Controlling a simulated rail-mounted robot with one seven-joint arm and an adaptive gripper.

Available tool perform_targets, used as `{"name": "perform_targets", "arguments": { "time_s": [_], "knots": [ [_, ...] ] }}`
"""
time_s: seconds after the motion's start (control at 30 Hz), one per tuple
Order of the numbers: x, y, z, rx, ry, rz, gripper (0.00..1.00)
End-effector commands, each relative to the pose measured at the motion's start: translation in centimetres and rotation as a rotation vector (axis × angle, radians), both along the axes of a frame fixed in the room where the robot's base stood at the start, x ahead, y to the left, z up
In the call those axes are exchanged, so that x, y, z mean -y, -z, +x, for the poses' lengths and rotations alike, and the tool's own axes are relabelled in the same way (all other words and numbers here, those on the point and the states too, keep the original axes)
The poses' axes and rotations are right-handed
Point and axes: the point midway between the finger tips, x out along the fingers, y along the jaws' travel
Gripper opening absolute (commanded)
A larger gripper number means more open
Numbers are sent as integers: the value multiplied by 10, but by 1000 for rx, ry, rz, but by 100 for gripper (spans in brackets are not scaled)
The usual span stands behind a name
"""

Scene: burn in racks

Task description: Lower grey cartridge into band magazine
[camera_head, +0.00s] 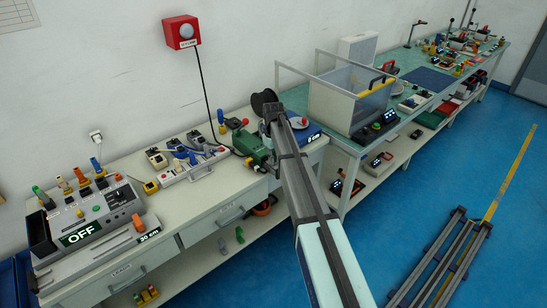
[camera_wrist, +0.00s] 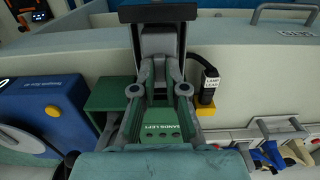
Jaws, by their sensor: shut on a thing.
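In the wrist view my gripper (camera_wrist: 158,68) is shut on a grey block, the grey cartridge (camera_wrist: 157,42), which stands between its fingers. A dark frame (camera_wrist: 158,14) crosses just beyond the cartridge. A green housing marked "BANDS LEFT" (camera_wrist: 165,133) lies below the fingers. The band magazine's opening is hidden by the cartridge and fingers, so I cannot tell how far in the cartridge is. In the head view my arm reaches over the green machine (camera_head: 250,146) on the bench, and the gripper and cartridge cannot be made out.
A blue unit (camera_wrist: 45,110) is left of the gripper; a small black device on a yellow base (camera_wrist: 208,85) is close on the right.

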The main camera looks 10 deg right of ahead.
Motion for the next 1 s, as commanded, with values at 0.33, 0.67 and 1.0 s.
{"name": "perform_targets", "arguments": {
  "time_s": [0.33, 0.67, 1.0],
  "knots": [
    [0, 1, 0, 0, 0, 0, 26],
    [0, 1, 0, 0, 0, 0, 41],
    [0, -31, 1, 2, 0, 0, 41]
  ]
}}
